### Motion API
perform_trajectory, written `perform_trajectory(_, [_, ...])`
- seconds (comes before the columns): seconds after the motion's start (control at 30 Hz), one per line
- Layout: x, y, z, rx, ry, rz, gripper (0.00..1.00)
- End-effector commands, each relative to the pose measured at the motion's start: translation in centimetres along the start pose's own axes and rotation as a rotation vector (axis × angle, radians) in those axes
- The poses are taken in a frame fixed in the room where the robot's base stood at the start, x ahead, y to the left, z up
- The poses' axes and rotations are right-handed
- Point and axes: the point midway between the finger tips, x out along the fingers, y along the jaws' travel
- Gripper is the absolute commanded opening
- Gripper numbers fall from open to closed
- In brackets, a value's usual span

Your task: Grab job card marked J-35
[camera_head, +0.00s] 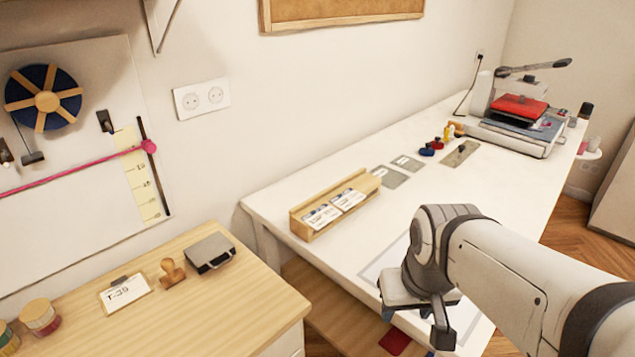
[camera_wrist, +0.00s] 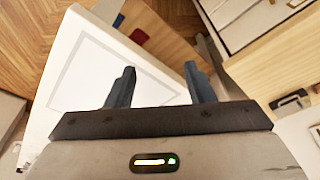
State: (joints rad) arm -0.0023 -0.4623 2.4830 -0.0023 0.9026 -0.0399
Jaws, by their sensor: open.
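A wooden card holder (camera_head: 302,228) stands on the white table and holds white cards, a left one (camera_head: 320,217) and a right one (camera_head: 348,199). Their print is too small to read. A white card on a small clipboard (camera_head: 125,293) lies on the wooden cabinet at lower left. Its large mark looks like J-39 or J-35; I cannot tell which. My gripper (camera_head: 415,318) is open and empty over the table's near edge, right of and nearer than the holder. Its two fingers also show apart in the wrist view (camera_wrist: 161,80), with no card between them.
The wooden cabinet (camera_head: 200,310) also bears a stamp (camera_head: 172,272) and a grey box (camera_head: 210,252). The white table (camera_head: 400,205) has grey plates (camera_head: 390,177), small coloured pieces (camera_head: 432,148) and a press (camera_head: 515,125) farther back. Its middle is mostly clear.

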Motion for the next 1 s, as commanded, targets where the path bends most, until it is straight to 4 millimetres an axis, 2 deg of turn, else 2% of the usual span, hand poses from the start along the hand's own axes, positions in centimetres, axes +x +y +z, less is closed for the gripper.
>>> perform_trajectory(0.03, [-0.6, 0.0, -1.0, -0.034, -0.006, 0.001, 0.53])
perform_trajectory(0.17, [-2.0, -0.6, -5.2, -0.262, -0.030, -0.009, 0.63])
perform_trajectory(0.23, [-2.6, -1.2, -8.4, -0.438, -0.044, -0.018, 0.69])
perform_trajectory(0.47, [-2.8, -3.8, -18.9, -1.058, -0.088, -0.071, 0.69])
perform_trajectory(0.6, [-1.4, -5.9, -24.6, -1.433, -0.105, -0.117, 0.69])
perform_trajectory(0.7, [0.2, -7.6, -28.1, -1.691, -0.111, -0.154, 0.69])
perform_trajectory(0.8, [1.9, -9.1, -30.8, -1.917, -0.111, -0.190, 0.69])
perform_trajectory(1.0, [4.6, -11.3, -33.8, -2.215, -0.104, -0.243, 0.69])
